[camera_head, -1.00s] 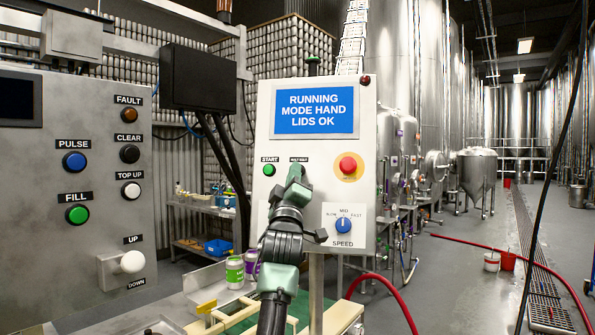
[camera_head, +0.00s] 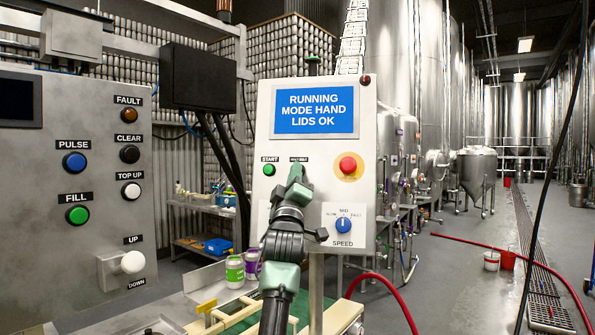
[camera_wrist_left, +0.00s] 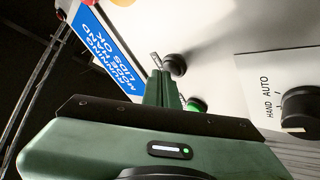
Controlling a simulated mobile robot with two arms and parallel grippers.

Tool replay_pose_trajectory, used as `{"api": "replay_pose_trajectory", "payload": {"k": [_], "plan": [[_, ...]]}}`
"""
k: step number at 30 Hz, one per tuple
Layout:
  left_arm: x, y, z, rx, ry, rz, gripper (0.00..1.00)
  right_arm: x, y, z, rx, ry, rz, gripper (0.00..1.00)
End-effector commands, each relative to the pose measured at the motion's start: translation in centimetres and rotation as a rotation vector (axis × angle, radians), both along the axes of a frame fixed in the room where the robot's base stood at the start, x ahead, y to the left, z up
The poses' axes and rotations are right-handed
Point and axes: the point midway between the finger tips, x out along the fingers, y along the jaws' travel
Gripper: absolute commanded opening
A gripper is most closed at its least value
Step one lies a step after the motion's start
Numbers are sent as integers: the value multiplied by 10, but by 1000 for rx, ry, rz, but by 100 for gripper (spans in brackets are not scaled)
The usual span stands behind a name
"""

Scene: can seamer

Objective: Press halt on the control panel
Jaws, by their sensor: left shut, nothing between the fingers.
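The control panel (camera_head: 320,230) is a pale upright box with a blue screen (camera_head: 314,110) reading RUNNING, MODE HAND, LIDS OK. A green START button (camera_head: 269,170) is at its left. Right of it, a small label (camera_head: 299,159), too blurred to read surely, sits above my left gripper (camera_head: 295,176), which hides the button below. In the left wrist view a black button (camera_wrist_left: 174,65) beside a small label shows just past the shut, empty fingertips (camera_wrist_left: 160,76). I cannot tell whether they touch it. My right gripper is out of view.
A red mushroom button (camera_head: 347,165) and a blue SPEED knob (camera_head: 343,225) are on the panel's right side. A HAND/AUTO knob (camera_wrist_left: 301,107) shows in the left wrist view. Another panel (camera_head: 60,250) with several buttons stands at left. Cans (camera_head: 235,271) stand below.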

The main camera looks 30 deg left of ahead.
Motion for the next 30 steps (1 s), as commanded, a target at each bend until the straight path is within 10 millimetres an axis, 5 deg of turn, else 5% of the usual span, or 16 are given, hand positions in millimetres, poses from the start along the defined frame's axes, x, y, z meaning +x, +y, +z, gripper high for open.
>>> {"api": "replay_pose_trajectory", "payload": {"k": [30], "plan": [[-13, -5, 1, 0, 1, 0, 0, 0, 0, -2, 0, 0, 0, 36]]}}
